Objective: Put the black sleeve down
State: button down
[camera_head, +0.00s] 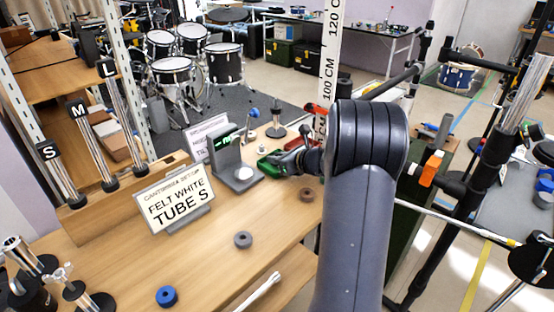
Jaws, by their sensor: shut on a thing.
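My gripper (283,161) is at the end of my dark arm, above the wooden table (215,262), near a grey stand with a digital display (238,168). It points left, partly hidden behind my wrist, and is shut on a small dark thing, the black sleeve, which is too small and dark to make out clearly. A green thing (268,164) shows right beside the fingertips. I cannot tell how high the sleeve is above the table.
Grey (243,240), blue (166,296) and brown (307,194) rings lie on the table. Posts marked S, M and L (108,68) stand at the left. A white stick (260,292) lies in front. Table between the rings is clear.

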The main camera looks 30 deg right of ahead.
jog(key=shift+f, duration=0.1)
jog(key=shift+f, duration=0.15)
jog(key=c, duration=1.4)
grip_release()
jog(key=shift+r, duration=0.3)
jog(key=shift+s+d+r, duration=0.15)
jog(key=shift+s, duration=0.1)
jog(key=p+v, duration=0.1)
jog(key=v, duration=1)
jog(key=shift+s+r, duration=0.1)
jog(key=shift+s, duration=0.1)
